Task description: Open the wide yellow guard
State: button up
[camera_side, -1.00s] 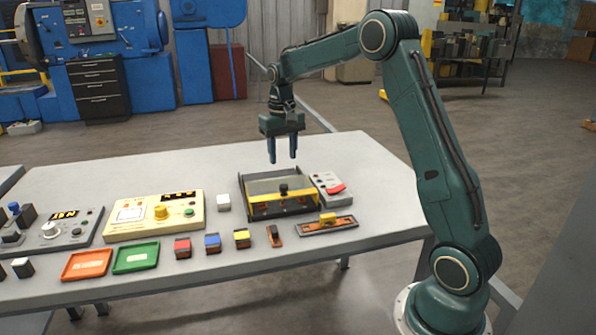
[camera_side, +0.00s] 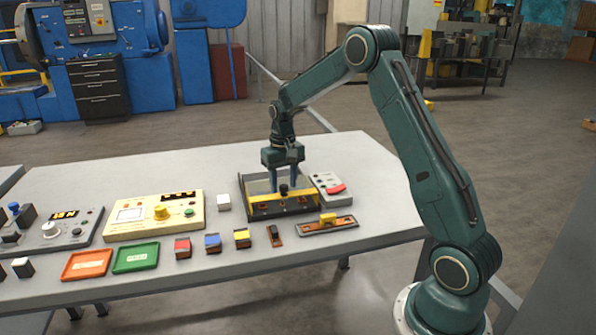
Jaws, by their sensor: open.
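The wide yellow guard (camera_side: 262,198) is a yellow-fronted cover with a clear top, lying across a dark box on the right half of the table. A black knob (camera_side: 284,189) sits at the middle of its front edge. My gripper (camera_side: 284,184) points down over the guard, with its two fingers apart, one to each side of the knob as seen here. The fingertips are low, close behind or around the knob. I cannot tell whether they touch it. The guard looks closed.
A grey panel with a red switch (camera_side: 335,189) stands right of the guard. A slider strip with a yellow knob (camera_side: 328,219) and several small coloured blocks lie in front. A white cube (camera_side: 224,202) and a cream panel (camera_side: 130,228) are to the left. The table behind is clear.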

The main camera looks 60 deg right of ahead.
grip_shut()
jog(key=shift+w+d, duration=4.35)
jog(key=shift+w, duration=0.05)
grip_release()
jog(key=shift+r, duration=0.1)
